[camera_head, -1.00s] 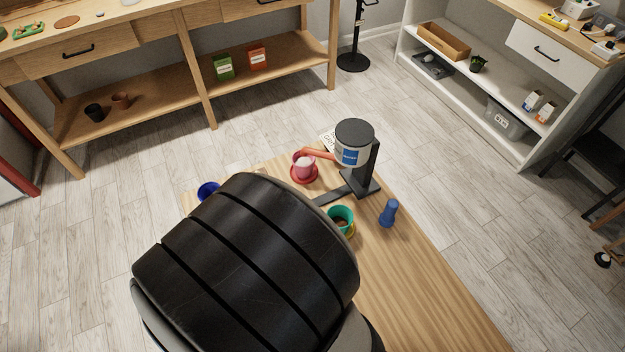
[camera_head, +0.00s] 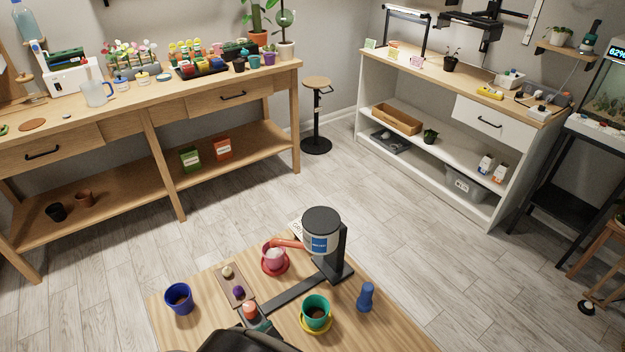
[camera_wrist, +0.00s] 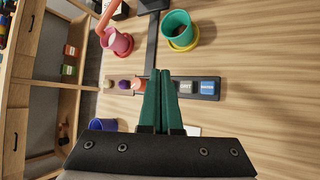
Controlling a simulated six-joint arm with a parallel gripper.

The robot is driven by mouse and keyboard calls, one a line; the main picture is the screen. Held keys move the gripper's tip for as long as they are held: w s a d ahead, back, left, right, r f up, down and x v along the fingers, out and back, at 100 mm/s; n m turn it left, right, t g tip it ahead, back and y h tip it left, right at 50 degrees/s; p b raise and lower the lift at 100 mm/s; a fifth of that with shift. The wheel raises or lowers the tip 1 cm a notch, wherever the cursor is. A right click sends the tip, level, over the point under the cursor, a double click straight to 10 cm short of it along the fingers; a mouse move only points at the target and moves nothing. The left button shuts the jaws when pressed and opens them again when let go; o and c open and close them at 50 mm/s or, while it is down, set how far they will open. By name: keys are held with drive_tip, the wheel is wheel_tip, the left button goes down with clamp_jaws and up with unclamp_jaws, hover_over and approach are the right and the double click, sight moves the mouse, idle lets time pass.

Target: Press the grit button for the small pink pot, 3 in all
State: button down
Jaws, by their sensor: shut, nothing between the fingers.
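The small pink pot (camera_head: 274,257) stands on a red saucer (camera_head: 266,270) below the red spout of the dispenser (camera_head: 320,240), a canister with a blue label on a black stand. The pot also shows in the wrist view (camera_wrist: 117,43). A dark button strip lies on the table; in the wrist view its grey GRIT button (camera_wrist: 186,87) and blue WATER button (camera_wrist: 207,88) are just right of my gripper (camera_wrist: 160,72). My gripper's green fingers are together, empty, and cover part of the strip. I cannot tell whether they touch it.
A teal pot (camera_head: 316,308) on a yellow saucer, a blue pot (camera_head: 180,298) and a blue bottle-like object (camera_head: 365,297) stand on the table. Cream (camera_wrist: 108,84), purple (camera_wrist: 123,84) and orange (camera_wrist: 138,86) round pieces lie left of my fingers.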

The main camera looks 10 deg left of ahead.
wheel_tip(320, 180, down, 7)
drive_tip(key=shift+f, duration=0.15)
drive_tip(key=shift+f, duration=0.1)
idle(2.1)
drive_tip(key=shift+f, duration=0.3)
drive_tip(key=shift+f, duration=0.5)
idle(0.5)
idle(0.4)
drive_tip(key=shift+r, duration=0.95)
drive_tip(key=shift+r, duration=2.5)
